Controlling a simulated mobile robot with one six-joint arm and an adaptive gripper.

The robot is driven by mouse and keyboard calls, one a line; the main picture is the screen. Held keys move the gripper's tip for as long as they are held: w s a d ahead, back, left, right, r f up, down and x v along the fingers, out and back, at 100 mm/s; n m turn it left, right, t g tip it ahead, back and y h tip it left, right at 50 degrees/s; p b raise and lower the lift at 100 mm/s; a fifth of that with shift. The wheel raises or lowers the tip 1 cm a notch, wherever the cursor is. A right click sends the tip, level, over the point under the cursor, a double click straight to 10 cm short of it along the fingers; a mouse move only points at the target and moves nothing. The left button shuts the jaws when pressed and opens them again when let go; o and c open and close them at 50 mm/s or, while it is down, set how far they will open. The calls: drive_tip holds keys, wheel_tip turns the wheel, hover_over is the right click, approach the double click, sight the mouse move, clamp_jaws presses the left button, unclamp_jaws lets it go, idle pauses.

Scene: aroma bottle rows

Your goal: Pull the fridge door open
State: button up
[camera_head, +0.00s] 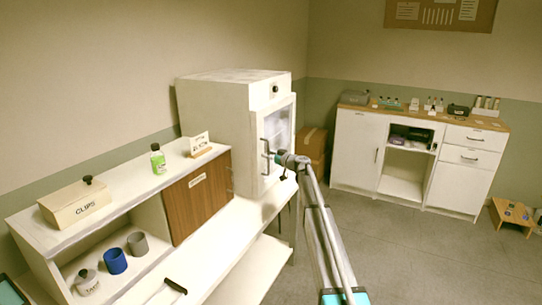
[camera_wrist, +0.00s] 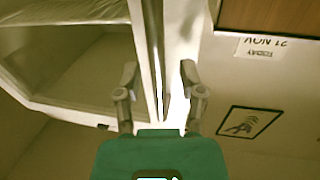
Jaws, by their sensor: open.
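The white fridge (camera_head: 212,120) stands on the bench against the wall. Its door (camera_head: 281,120) has a pale frame around a glass pane and looks shut, though a small gap would be hard to see. A dark upright handle (camera_head: 265,155) sits on the door's left side. My gripper (camera_head: 277,156) is right at the door front, beside the handle. In the wrist view my gripper (camera_wrist: 160,78) is open, its two fingers on either side of a narrow upright strip by the door's edge. I cannot tell whether that strip is the handle or whether anything touches. The door pane also shows there (camera_wrist: 80,65).
A white shelf unit with a brown wooden panel (camera_head: 197,199) stands left of the fridge. It carries a clips box (camera_head: 77,203), a green bottle (camera_head: 158,159) and a sign (camera_head: 200,145). A white cabinet (camera_head: 352,150) stands at the back right.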

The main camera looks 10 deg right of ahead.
drive_tip(key=shift+c, duration=0.3)
clamp_jaws()
